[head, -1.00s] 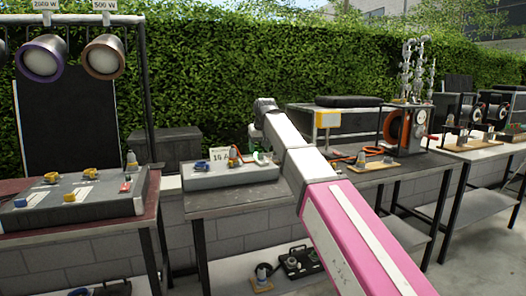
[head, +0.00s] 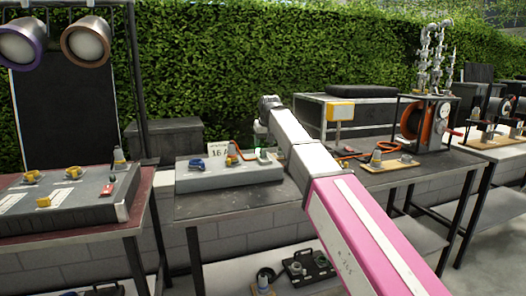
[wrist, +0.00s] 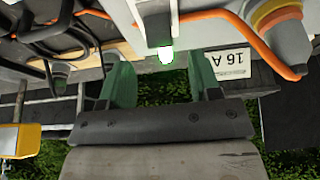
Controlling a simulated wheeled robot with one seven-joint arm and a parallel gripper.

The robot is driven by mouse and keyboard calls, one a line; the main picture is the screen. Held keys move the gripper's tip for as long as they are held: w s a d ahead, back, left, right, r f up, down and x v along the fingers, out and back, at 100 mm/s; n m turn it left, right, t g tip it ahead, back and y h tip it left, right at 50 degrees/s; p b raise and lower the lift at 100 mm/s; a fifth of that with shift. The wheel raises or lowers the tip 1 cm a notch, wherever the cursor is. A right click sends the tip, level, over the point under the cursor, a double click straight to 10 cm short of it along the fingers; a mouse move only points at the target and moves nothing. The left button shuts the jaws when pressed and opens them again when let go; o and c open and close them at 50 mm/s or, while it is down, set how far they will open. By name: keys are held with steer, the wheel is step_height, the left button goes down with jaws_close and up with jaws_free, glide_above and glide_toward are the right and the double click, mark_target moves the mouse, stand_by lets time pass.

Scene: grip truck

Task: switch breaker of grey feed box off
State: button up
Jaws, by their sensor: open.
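The grey feed box (head: 228,177) sits on the middle table, with a blue plug, an orange-and-grey plug and a 16 A card (head: 218,153) at its back. In the wrist view, which is upside down, part of the grey box (wrist: 208,18) shows at the top. A small lit green-white piece (wrist: 166,54) on its underside in that picture may be the breaker; its switch position is not clear. My gripper (wrist: 162,75) is open, its two green fingers on either side of the lit piece with gaps. In the head view my gripper is mostly hidden at the box's right end.
An orange cable (wrist: 235,17) runs close beside my gripper, and a yellow box (wrist: 20,140) stands near. Another grey box (head: 70,210) with plugs is on the left table. A cable reel (head: 418,120) stands on the right table. A hedge closes the back.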

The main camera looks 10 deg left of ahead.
mark_target(263, 154)
steer(key=shift+x, duration=2.5)
steer(key=c, duration=0.9)
